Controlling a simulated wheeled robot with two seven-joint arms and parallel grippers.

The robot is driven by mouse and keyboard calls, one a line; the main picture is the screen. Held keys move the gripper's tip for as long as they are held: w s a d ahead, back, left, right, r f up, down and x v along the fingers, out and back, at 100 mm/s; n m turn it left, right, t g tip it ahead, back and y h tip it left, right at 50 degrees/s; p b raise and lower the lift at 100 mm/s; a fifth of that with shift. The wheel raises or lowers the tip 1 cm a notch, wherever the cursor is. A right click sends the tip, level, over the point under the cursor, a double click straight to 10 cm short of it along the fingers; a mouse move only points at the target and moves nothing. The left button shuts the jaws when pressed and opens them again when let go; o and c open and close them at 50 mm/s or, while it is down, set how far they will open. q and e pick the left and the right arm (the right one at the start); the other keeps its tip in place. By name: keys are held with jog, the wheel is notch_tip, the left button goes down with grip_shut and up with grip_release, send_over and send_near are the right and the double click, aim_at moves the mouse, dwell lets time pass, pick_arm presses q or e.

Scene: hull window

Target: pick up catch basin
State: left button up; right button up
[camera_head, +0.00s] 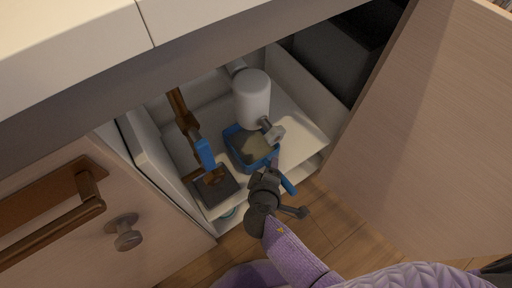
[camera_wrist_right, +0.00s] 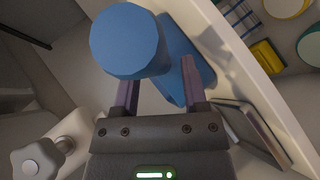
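The catch basin (camera_head: 233,146) is a blue, open container with murky, brownish contents. It sits on the white cabinet floor below a white cylinder. My right gripper (camera_head: 274,160) is at the basin's front edge, beside a short blue handle (camera_head: 288,185) that sticks out toward the front right. In the right wrist view, the two fingers (camera_wrist_right: 162,88) are apart. A large blue round end (camera_wrist_right: 125,40) is just beyond the left fingertip, and another blue part (camera_wrist_right: 185,62) lies behind the right finger. I cannot tell whether the fingers touch them. My left gripper is not in view.
The white cylinder (camera_head: 252,98) and a grey valve knob (camera_head: 274,134) are close above the basin. A blue-handled tool (camera_head: 205,153) and a dark tray (camera_head: 214,187) are to its left. The open door (camera_head: 420,130) bounds the right side, and the counter edge hangs above.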

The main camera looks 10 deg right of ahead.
grip_shut()
dwell(1.1)
